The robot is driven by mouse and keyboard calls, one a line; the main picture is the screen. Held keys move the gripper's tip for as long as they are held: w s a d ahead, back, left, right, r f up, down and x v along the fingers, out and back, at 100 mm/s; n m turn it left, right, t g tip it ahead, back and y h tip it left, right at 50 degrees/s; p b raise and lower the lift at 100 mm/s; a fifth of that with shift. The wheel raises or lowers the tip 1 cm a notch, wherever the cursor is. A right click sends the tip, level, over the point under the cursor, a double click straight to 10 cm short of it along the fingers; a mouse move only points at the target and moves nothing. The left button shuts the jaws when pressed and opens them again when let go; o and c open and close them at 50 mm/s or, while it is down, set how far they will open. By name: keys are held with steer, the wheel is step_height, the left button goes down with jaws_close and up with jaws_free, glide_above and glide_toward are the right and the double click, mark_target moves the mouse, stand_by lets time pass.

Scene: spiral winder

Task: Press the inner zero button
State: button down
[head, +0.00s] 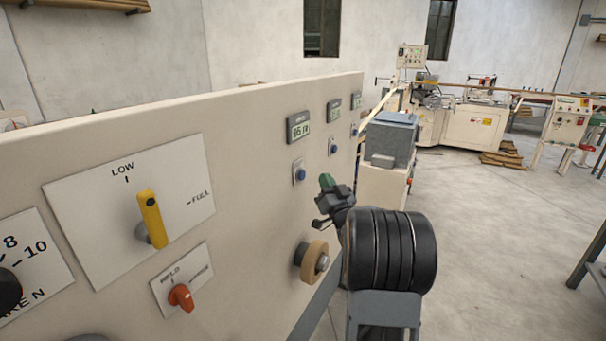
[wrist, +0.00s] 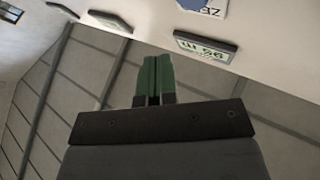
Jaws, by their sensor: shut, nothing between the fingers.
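Three small displays stand in a row on the beige panel, the nearest (head: 299,126) at the left, then a middle one (head: 334,111) and a far one (head: 356,100). Blue buttons sit below them: a near one (head: 300,174), a middle one (head: 333,148) and a small far one (head: 354,130). I cannot read which is the inner zero. My gripper (head: 326,181) has green fingertips, shut and empty, below the middle button and right of the near one, apparently off the panel. In the wrist view the fingers (wrist: 153,80) point toward the panel, below the displays (wrist: 206,47).
A yellow selector (head: 151,220), an orange switch (head: 181,297) and a tan round knob (head: 314,262) stick out of the panel (head: 240,190). A grey box (head: 388,140) stands beyond the panel's far end. The floor to the right is open.

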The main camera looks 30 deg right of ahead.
mark_target(302, 175)
steer(key=shift+w+a+b, duration=0.3)
steer(key=shift+w+a, duration=0.15)
steer(key=shift+w, duration=0.3)
steer(key=shift+w+a+b, duration=0.3)
steer(key=shift+w+a, duration=0.15)
steer(key=shift+w, duration=0.25)
steer(key=shift+w+f, duration=0.1)
stand_by(1.1)
steer(key=shift+w+a+b, duration=0.2)
steer(key=shift+w+b, duration=0.1)
steer(key=shift+b, duration=0.25)
steer(key=shift+w+a+b, duration=0.2)
steer(key=shift+w+b, duration=0.15)
stand_by(0.6)
steer(key=shift+s, duration=0.1)
stand_by(0.3)
steer(key=shift+s+d+b, duration=0.4)
steer(key=shift+s+b, duration=0.1)
steer(key=shift+s, duration=0.1)
